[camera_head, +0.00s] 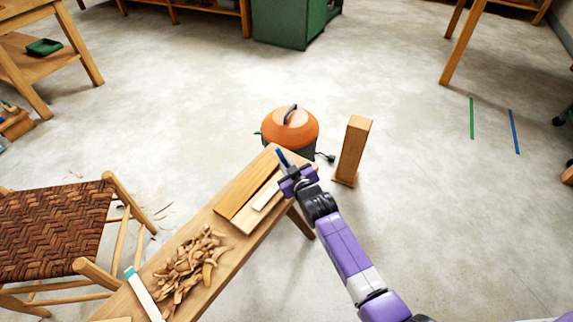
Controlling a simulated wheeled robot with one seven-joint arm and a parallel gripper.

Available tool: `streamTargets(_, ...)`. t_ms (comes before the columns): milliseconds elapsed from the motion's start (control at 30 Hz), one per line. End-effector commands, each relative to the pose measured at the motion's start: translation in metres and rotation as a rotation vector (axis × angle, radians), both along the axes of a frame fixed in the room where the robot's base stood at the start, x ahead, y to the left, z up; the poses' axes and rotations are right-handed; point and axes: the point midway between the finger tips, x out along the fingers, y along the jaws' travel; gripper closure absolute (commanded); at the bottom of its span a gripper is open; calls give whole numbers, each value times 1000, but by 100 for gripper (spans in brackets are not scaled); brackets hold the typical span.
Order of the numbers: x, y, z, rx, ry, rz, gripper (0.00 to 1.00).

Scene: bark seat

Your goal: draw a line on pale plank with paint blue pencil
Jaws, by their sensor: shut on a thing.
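My gripper (291,171) is over the far end of a narrow wooden bench, shut on a blue pencil (282,156). The blue pencil tilts, with its visible end pointing up and to the left; its other end is hidden by the gripper. A pale plank (243,223) lies on the bench, to the lower left of the gripper. A small whitish strip (266,196) lies on it. I cannot tell whether the pencil touches the plank. No blue line shows on the visible part of the plank.
A browner plank (237,199) lies beside the pale one. Wood shavings (190,264) heap nearer on the bench (226,257). An orange-topped vacuum (290,129) and an upright wooden block (353,150) stand beyond. A woven chair (52,227) is at left. The floor at right is open.

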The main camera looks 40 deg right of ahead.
Motion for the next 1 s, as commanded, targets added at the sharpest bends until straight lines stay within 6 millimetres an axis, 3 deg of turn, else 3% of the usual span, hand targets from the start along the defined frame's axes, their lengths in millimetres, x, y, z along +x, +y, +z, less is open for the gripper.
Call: streamTargets(1000, -1, 0, -5, 0, 0, 0, 100)
